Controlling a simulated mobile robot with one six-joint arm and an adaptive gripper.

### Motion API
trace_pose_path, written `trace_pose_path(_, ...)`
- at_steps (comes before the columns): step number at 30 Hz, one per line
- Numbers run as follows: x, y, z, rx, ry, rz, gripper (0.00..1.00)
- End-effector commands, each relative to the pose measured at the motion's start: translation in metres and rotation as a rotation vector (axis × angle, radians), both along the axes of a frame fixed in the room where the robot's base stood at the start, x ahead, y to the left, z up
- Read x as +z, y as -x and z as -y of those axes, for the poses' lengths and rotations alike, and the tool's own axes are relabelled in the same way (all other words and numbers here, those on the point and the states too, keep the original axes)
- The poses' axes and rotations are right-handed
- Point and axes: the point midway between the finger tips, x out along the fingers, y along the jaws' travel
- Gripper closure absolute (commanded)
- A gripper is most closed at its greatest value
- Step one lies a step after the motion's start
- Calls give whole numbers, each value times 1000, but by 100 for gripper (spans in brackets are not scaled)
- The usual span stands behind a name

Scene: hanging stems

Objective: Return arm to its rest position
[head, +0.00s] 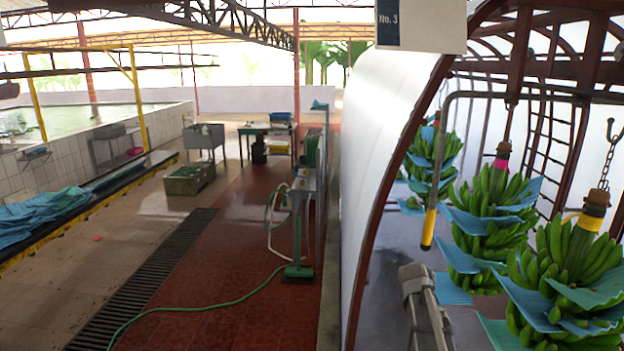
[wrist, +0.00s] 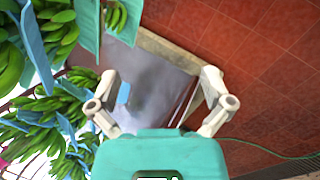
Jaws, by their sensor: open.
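My gripper (wrist: 163,103) shows in the wrist view with its two pale fingers spread wide apart. It is open, and nothing is between the fingers except floor seen further off. Its teal body fills the bottom middle of that view. The gripper cannot be made out clearly in the head view. Green banana stems with blue sheets hang at the right of the head view; the nearest stem (head: 566,262) is at the lower right. In the wrist view banana bunches (wrist: 62,108) lie to the left of the fingers, and no touch is visible.
Further stems (head: 488,215) hang behind the nearest one. A bent grey pipe with a yellow end (head: 429,225) hangs beside them. A curved white wall (head: 385,135) divides them from the red tiled floor (head: 225,270). A green hose (head: 190,309) crosses that floor, which is largely open.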

Motion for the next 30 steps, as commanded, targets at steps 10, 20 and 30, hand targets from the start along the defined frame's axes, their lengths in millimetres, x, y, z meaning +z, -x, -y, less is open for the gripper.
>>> trace_pose_path(10,-15,82,-128,-163,-287,146,0)
trace_pose_path(20,-25,123,-186,-267,-442,178,0)
trace_pose_path(30,-61,126,-184,-267,-435,165,0)
